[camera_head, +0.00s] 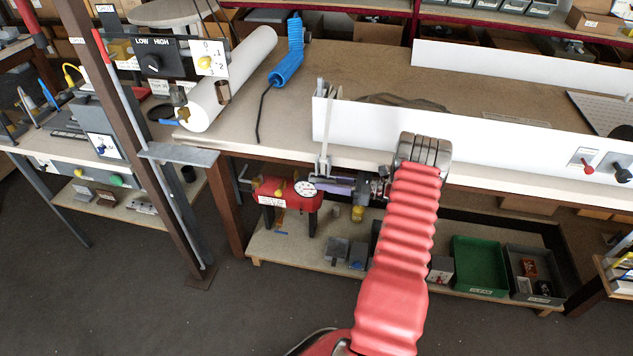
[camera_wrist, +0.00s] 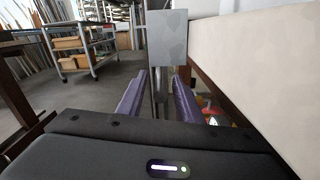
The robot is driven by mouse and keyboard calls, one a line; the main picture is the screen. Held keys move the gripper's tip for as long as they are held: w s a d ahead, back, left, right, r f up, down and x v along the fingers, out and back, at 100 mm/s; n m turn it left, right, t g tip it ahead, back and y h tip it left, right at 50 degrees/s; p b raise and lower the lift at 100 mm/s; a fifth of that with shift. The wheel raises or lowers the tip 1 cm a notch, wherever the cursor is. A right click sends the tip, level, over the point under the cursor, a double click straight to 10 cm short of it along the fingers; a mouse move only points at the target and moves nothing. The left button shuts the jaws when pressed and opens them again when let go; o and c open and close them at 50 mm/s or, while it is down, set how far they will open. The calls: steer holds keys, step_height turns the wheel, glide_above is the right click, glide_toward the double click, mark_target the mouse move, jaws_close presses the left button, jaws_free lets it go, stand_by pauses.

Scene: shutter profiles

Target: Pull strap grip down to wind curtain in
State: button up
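A pale grey strap-like piece (camera_head: 327,125) hangs over the front edge of the bench in the head view. Its lower end reaches my gripper (camera_head: 318,186), whose purple fingers point left below the bench edge. In the wrist view my gripper (camera_wrist: 160,100) has its two purple fingers apart. A grey plate (camera_wrist: 168,38) stands just beyond the fingertips, with a narrow upright piece below it between the fingers. I cannot tell whether either finger touches it. No separate strap grip can be told apart with certainty, and no curtain is clearly identifiable.
The bench's pale front edge (camera_wrist: 255,60) runs close on the right of my gripper in the wrist view. A red tank (camera_head: 283,192) stands on the lower shelf behind the fingers. A brown post (camera_head: 150,150) with a grey bracket stands left. Open floor lies in front.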

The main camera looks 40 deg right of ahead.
steer(key=shift+x, duration=1.55)
steer(key=shift+c, duration=0.6)
jaws_close()
steer(key=shift+a, duration=0.1)
